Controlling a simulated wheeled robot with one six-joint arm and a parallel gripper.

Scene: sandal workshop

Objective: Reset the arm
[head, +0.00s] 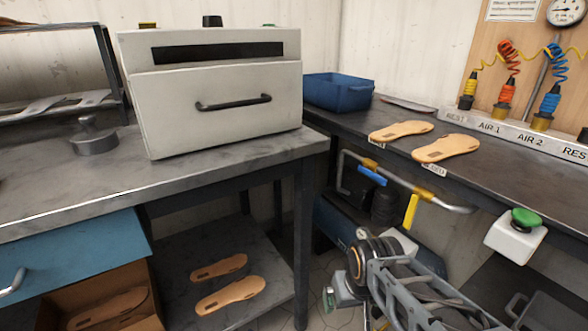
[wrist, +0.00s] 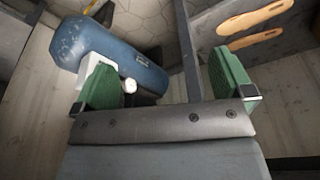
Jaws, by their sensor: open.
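My gripper (wrist: 166,84) is open, with its two green pads wide apart and nothing between them in the wrist view. In the head view my arm is folded low at the bottom right, in front of the right bench and below its top. The wrist view faces the floor area, with a blue tank (wrist: 125,52) beyond the left pad and two tan sandal soles (wrist: 256,18) on a dark shelf beyond the right pad.
A pale press box (head: 218,110) stands on the left bench. Two soles (head: 446,148) and a blue bin (head: 338,92) are on the right bench. A green button box (head: 515,238), pipe with yellow valve handle (head: 411,212) and blue tank (head: 340,225) are near my arm.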

